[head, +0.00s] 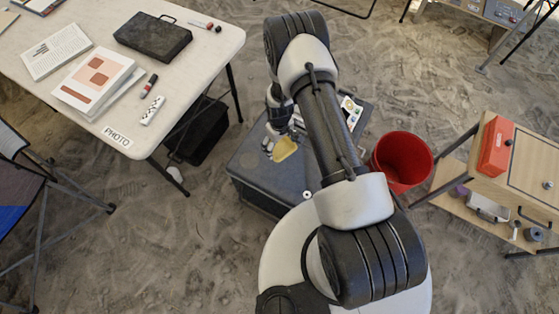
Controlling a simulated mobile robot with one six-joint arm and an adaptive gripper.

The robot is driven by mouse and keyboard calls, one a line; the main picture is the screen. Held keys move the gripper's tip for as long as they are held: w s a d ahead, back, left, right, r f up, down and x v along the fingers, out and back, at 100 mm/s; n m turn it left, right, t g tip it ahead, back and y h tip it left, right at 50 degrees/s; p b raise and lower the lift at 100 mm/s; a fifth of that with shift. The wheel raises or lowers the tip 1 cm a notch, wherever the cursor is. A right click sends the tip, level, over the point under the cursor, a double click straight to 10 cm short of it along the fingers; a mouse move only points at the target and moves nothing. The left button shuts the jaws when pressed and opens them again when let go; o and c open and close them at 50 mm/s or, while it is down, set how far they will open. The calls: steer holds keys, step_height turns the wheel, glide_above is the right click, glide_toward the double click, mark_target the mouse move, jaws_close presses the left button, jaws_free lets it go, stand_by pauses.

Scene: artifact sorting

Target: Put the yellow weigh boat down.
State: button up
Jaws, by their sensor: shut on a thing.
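The yellow weigh boat (285,148) shows in the head view beside my arm, over the top of a dark grey case (245,164). My gripper (271,140) is at the left of the weigh boat, small and partly hidden by my own wrist. It is shut on the weigh boat. I cannot tell whether the weigh boat touches the case top or hangs a little above it.
My arm covers much of the case top; cards (351,110) lie at its far right. A red bucket (403,160) stands right of the case. A white table (190,70) is at upper left, a wooden cabinet (528,165) at right. The case's front left top looks bare.

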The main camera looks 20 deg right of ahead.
step_height(320, 180, down, 13)
steer(key=b, duration=0.4)
steer(key=shift+f, duration=0.15)
steer(key=o, duration=0.7)
